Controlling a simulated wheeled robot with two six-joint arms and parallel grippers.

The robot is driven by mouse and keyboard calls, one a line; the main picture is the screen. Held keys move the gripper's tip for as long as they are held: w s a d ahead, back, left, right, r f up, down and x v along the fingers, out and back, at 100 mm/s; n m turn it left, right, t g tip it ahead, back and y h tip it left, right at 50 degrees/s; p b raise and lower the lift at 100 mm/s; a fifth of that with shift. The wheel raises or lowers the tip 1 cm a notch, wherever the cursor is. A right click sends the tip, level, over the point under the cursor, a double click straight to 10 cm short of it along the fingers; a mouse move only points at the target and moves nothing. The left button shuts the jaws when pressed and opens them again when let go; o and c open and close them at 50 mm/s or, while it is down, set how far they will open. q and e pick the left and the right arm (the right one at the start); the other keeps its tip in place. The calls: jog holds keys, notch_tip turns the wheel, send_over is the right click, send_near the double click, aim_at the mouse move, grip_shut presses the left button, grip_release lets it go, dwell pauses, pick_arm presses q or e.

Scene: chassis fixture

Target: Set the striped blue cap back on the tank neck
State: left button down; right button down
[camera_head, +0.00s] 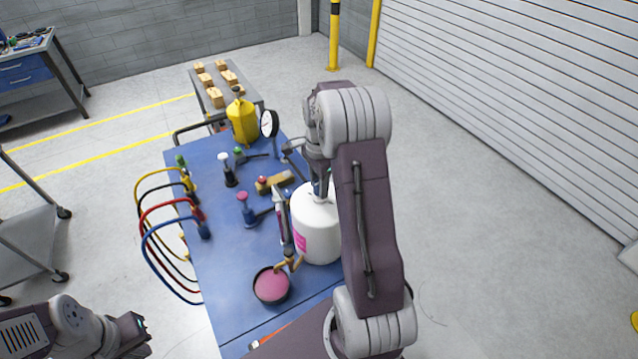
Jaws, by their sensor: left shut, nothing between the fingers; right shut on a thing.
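The white tank (316,240) with a pink label stands at the right side of the blue table. My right arm reaches over it, and my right gripper (321,165) points down, shut, just above the tank's top. A small bit of blue, which looks like the striped blue cap (326,184), shows under the fingers at the tank neck. The arm hides much of it, and I cannot tell whether the cap touches or sits on the neck. My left gripper (140,333) is shut and empty at the lower left, away from the table.
The blue table (225,270) also holds a black bowl of pink stuff (271,286), a yellow jug (241,120), a gauge (269,123), a brush (276,182) and small bottles. Coloured hoses (150,235) arch off its left edge. A cart with boxes (217,97) stands behind.

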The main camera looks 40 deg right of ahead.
jog(key=shift+f, duration=0.45)
jog(key=shift+f+b, duration=0.45)
jog(key=c, duration=0.8)
grip_release()
jog(key=shift+c, duration=0.2)
jog(key=shift+r, duration=0.1)
notch_tip(320, 180, up, 6)
jog(key=p, duration=0.6)
